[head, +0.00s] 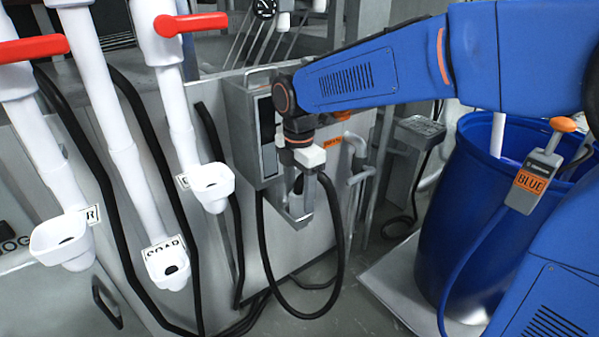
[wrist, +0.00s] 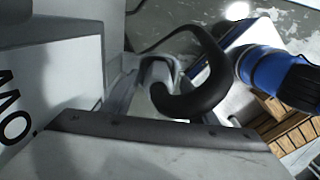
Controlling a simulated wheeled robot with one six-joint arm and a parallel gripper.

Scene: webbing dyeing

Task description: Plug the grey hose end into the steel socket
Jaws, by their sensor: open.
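A dark hose (head: 338,235) hangs in a loop below the steel box and rises to an arch beside my gripper (head: 299,190). In the wrist view the dark hose (wrist: 205,92) curves like a hook close ahead of a dark bar. I cannot tell which part is the grey hose end. A steel bracket (head: 298,214) sticks out under my gripper, at the foot of the steel box; I cannot tell if it is the steel socket. My gripper points down over it and is open. The fingertips and any contact with the hose are hidden.
White funnels (head: 211,186) on white pipes, with red-handled valves (head: 190,23), stand at the left. The steel box (head: 241,140) is behind my gripper. A blue barrel (head: 458,215) with an orange BLUE tag (head: 530,184) stands at the right. Grey pipes (head: 357,190) rise between.

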